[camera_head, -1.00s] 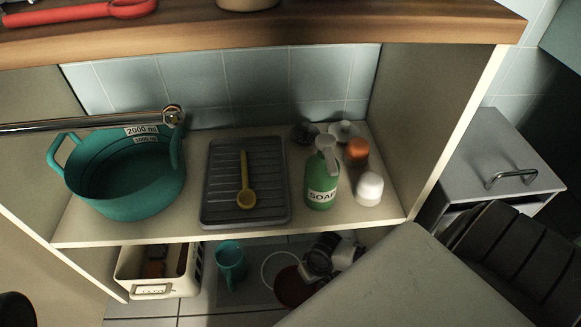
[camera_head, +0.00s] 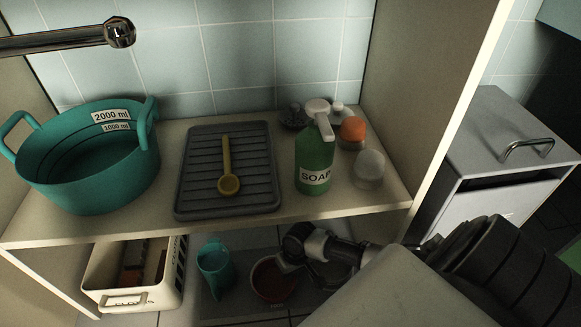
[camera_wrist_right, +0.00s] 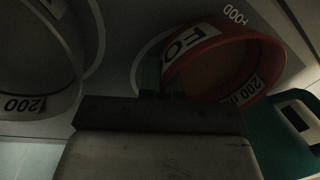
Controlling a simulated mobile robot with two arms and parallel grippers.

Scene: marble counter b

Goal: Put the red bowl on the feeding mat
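The red bowl (camera_head: 272,281) is low under the shelf, on or just above the grey feeding mat (camera_head: 240,297). In the right wrist view the red bowl (camera_wrist_right: 232,62) shows a white label, looks tilted and overlaps a pale ring. The mat's word FOOD shows beside it on the mat (camera_wrist_right: 212,10). My right gripper (camera_head: 287,264) is at the bowl's rim. In the wrist view the fingertips (camera_wrist_right: 163,78) sit at the rim and look closed on it, though the picture is dark. Whether the bowl's base touches the mat is unclear. My left gripper is not in view.
A teal mug (camera_head: 214,266) and a white crate (camera_head: 135,298) stand left of the bowl. A grey bowl (camera_wrist_right: 40,60) is near in the wrist view. The shelf above holds a teal pot (camera_head: 90,165), a grey drying tray (camera_head: 190,190) and a soap bottle (camera_head: 314,160).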

